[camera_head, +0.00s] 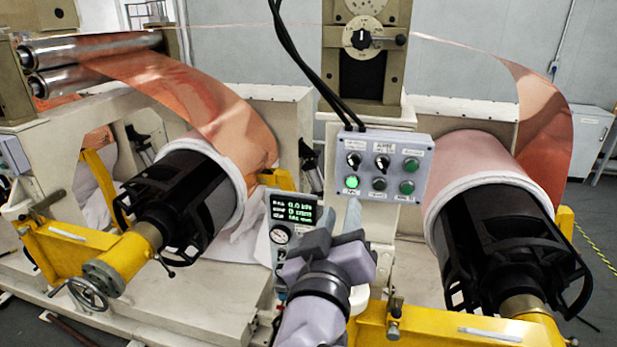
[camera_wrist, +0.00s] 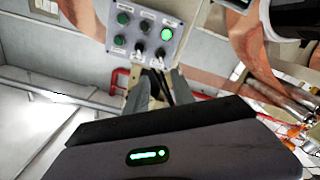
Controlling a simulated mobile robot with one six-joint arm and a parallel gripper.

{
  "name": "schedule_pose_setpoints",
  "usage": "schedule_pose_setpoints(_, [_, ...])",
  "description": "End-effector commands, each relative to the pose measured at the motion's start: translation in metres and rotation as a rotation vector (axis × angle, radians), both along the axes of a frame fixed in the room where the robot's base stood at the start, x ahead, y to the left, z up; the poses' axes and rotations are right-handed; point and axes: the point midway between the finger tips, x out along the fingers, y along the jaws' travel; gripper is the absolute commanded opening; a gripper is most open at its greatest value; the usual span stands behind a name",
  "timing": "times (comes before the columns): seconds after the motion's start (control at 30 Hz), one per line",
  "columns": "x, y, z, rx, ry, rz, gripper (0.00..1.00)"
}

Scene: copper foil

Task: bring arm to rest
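My arm reaches up from the bottom centre in the camera_head view, and my gripper (camera_head: 340,217) is in front of the machine's middle post, just below a grey control box (camera_head: 383,166). In the camera_wrist view the two grey fingers of my gripper (camera_wrist: 159,88) stand apart with a gap between them, and I see nothing held. The control box also shows beyond the fingertips in that view (camera_wrist: 146,32), with a lit green button, other green buttons and black knobs. I cannot tell the exact distance from the fingertips to the box.
A small display with green readouts (camera_head: 292,212) is left of my gripper. A copper foil roll on a black core (camera_head: 185,195) is at left, another (camera_head: 500,230) at right. Yellow supports (camera_head: 430,325) stand low in front. Black cables (camera_head: 305,62) hang above the box.

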Motion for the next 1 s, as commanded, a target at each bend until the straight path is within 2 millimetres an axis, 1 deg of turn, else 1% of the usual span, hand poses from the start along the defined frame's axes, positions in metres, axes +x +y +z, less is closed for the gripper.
schedule_pose_setpoints(0.27, [-0.001,0.0,-0.001,0.003,0.0,0.002,0.3])
schedule_pose_setpoints(0.33, [0.002,0.002,-0.013,0.055,0.001,0.026,0.3])
schedule_pose_setpoints(0.37, [0.004,0.003,-0.024,0.102,0.004,0.053,0.3])
schedule_pose_setpoints(0.47, [0.009,0.018,-0.082,0.362,0.049,0.203,0.3])
schedule_pose_setpoints(0.5, [0.006,0.026,-0.11,0.479,0.098,0.27,0.3])
schedule_pose_setpoints(0.57, [-0.006,0.036,-0.155,0.633,0.206,0.344,0.3])
schedule_pose_setpoints(0.6, [-0.02,0.039,-0.187,0.719,0.293,0.366,0.3])
schedule_pose_setpoints(0.63, [-0.032,0.04,-0.212,0.776,0.368,0.367,0.3])
schedule_pose_setpoints(0.67, [-0.046,0.038,-0.237,0.826,0.442,0.351,0.3])
schedule_pose_setpoints(0.7, [-0.067,0.032,-0.27,0.887,0.539,0.308,0.3])
schedule_pose_setpoints(0.77, [-0.097,0.02,-0.308,0.959,0.66,0.214,0.3])
schedule_pose_setpoints(0.8, [-0.115,0.011,-0.329,0.997,0.721,0.146,0.3])
schedule_pose_setpoints(0.9, [-0.15,-0.008,-0.361,1.063,0.82,-0.009,0.3])
schedule_pose_setpoints(1.0, [-0.168,-0.017,-0.372,1.094,0.86,-0.094,0.3])
